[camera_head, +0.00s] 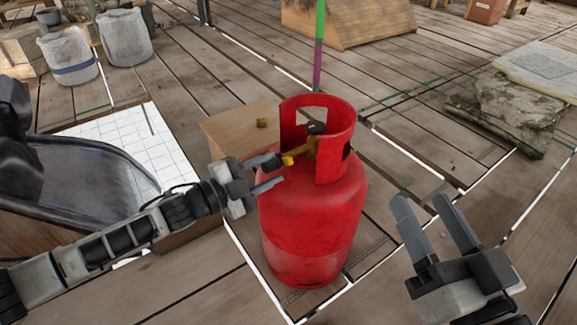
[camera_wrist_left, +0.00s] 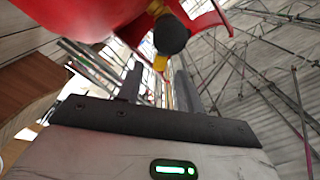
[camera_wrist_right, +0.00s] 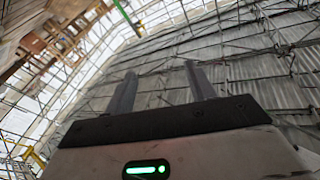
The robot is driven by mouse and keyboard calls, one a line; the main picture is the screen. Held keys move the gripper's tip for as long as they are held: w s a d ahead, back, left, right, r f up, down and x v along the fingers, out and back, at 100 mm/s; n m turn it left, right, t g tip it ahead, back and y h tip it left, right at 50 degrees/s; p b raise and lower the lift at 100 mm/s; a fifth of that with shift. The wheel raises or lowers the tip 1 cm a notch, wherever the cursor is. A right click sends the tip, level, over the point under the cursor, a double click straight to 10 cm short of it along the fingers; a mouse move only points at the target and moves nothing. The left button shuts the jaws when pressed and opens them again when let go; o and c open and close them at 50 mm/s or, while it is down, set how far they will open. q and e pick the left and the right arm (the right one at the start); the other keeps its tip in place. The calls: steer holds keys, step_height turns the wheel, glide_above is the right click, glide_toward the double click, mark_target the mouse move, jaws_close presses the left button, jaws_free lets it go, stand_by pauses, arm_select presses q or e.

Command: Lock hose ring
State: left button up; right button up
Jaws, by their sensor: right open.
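A red gas cylinder (camera_head: 312,225) stands upright on the planks, with a cut-out collar around its top. Inside the collar is a brass-yellow valve fitting (camera_head: 310,148) under a dark knob (camera_head: 316,128). The fitting's yellow outlet end points left through the collar opening; I cannot tell the hose ring apart from it. My left gripper (camera_head: 278,171) is at that opening, its fingers apart, close to the yellow end. My right gripper (camera_head: 418,203) is open and empty, right of the cylinder.
A wooden box (camera_head: 235,135) with a small yellow piece (camera_head: 262,122) on it stands behind the cylinder. A green and purple pole (camera_head: 319,45) rises behind. A stone slab (camera_head: 508,110) lies at right. Buckets (camera_head: 124,38) stand back left.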

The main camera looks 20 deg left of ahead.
mark_target(286, 162)
arm_select(q)
steer(key=b+x, duration=0.1)
steer(key=x, duration=0.3)
steer(key=shift+w+d, duration=0.55)
steer(key=shift+w, duration=0.05)
arm_select(e)
steer(key=shift+w+d+r+n+t+y, duration=0.1)
steer(key=shift+r+n+t+y, duration=0.35)
steer(key=shift+r+n, duration=0.35)
steer(key=shift+w+r+n+t+y, duration=0.1)
steer(key=shift+r+n+t+y, duration=0.3)
steer(key=shift+r+n, duration=0.4)
arm_select(q)
jaws_close()
